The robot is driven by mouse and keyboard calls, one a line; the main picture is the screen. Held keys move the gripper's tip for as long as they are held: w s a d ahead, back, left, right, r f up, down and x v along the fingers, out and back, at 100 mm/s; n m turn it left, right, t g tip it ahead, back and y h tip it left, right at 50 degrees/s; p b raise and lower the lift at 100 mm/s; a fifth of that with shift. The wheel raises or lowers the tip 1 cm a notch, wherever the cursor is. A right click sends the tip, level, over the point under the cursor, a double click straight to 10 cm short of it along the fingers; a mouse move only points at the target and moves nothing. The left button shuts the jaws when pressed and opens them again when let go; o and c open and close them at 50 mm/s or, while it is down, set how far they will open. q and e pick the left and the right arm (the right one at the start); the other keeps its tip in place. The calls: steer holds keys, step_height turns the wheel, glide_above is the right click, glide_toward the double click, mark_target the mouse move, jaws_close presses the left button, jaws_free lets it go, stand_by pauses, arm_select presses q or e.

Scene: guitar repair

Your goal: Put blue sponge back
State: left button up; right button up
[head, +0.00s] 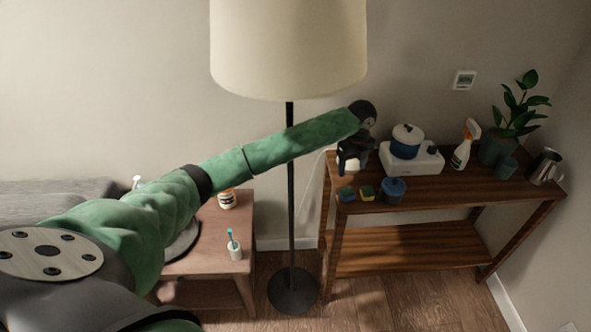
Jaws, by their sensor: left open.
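The blue sponge (347,195) is a small block near the left end of the wooden shelf's top (432,196). It lies close to the front edge. My left gripper (346,173) is open and points down just above and behind the blue sponge. A gap seems to show between them, but I cannot tell how wide it is. A second sponge, yellow and dark (367,193), lies just to the right of the blue one. My right gripper is not in view.
A blue lidded jar (393,191) stands right of the sponges. Behind are a blue pot (406,142) on a white cooker (412,161), a spray bottle (464,146), a plant (515,115) and a metal jug (544,167). A floor lamp (290,195) stands left of the shelf.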

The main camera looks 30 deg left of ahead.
arm_select(q)
steer(key=s+d+f+n+t+h, duration=0.4)
steer(key=s+d+f+n, duration=0.4)
steer(key=s+d+f, duration=0.55)
steer(key=s+a+f+n+y, duration=0.15)
steer(key=s+f+n, duration=0.25)
steer(key=s+f, duration=0.6)
steer(key=s+a+f+n+g, duration=0.1)
steer(key=s+a+f+n, duration=0.4)
steer(key=f, duration=0.9)
steer(key=s+a+f+n+y, duration=0.1)
steer(key=s+f+n, duration=0.2)
steer(key=s+f, duration=0.75)
steer(key=s+a+f+n+g+y, duration=0.1)
steer(key=s+a+f+n, duration=0.1)
steer(key=s+f, duration=0.9)
steer(key=s, duration=0.3)
steer(key=shift+s+a+f, duration=0.15)
steer(key=shift+s+f, duration=0.05)
steer(key=shift+f, duration=0.1)
steer(key=shift+r, duration=0.1)
